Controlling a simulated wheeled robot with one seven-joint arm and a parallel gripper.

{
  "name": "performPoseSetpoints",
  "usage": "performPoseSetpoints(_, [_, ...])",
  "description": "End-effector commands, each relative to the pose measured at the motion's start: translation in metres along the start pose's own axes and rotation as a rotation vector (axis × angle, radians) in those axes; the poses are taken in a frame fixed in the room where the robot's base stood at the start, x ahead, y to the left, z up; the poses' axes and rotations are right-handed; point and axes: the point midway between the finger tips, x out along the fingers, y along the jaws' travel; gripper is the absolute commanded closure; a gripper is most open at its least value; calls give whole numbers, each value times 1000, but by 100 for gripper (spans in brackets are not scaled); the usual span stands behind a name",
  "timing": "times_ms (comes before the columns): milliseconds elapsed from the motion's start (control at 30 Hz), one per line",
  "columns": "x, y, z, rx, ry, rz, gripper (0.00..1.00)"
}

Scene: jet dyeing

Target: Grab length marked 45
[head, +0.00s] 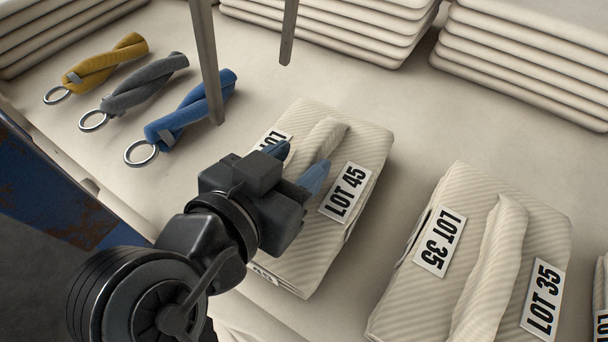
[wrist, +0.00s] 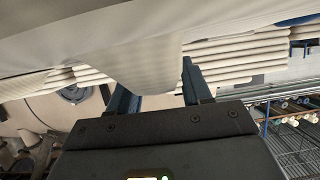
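The length marked LOT 45 (head: 364,152) is a folded cream ribbed cloth bundle with a raised fold along its top and black-on-white labels. My gripper (head: 304,156) is over the bundle in the head view, with its two blue fingers apart on either side of the raised fold. In the wrist view, the gripper (wrist: 156,76) has pale cloth (wrist: 150,78) between its spread fingers. I cannot tell whether both fingers touch the fold. My wrist covers the near left part of the bundle and part of one label.
A similar bundle marked LOT 35 (head: 483,225) lies to the right, with another at the right edge. Yellow (head: 105,62), grey (head: 146,82) and blue (head: 190,110) straps with rings lie at left. Folded cloth stacks (head: 530,50) stand behind. Thin posts (head: 206,60) hang in front.

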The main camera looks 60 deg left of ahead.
Motion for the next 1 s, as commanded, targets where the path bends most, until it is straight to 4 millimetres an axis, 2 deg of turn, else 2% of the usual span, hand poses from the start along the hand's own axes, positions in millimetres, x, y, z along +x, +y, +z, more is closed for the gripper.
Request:
performPoseSetpoints(67, [0, 0, 0, 0, 0, 0, 59])
performPoseSetpoints(500, [0, 0, 0, 0, 0, 0, 100])
performPoseSetpoints(1000, [0, 0, -1, 1, 2, 0, 100])
